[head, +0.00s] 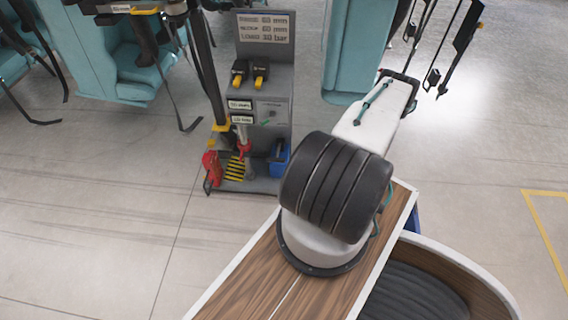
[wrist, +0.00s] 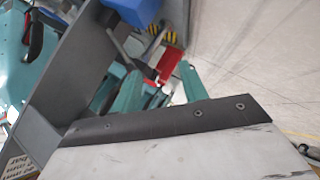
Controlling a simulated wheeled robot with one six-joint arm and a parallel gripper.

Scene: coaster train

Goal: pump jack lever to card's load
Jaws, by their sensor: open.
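The card (head: 265,27) is a pale placard at the top of a grey stand, with three printed lines; its figures are too small to read surely. Lower on the stand is a jack-like unit with a grey post (head: 243,133) and red parts (head: 243,150). I cannot tell which part is the lever. In the wrist view, my gripper (wrist: 161,90) shows two teal fingers set apart, open, with nothing clearly held. A red part (wrist: 169,63) and a dark bar (wrist: 130,50) lie beyond the fingers.
The grey stand (head: 275,110) also carries two black-and-yellow units (head: 249,75), a blue bin (head: 279,158) and a striped hazard plate (head: 235,168). Teal coaster seats (head: 135,65) hang behind, with dark straps. The floor in front and to the left is clear.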

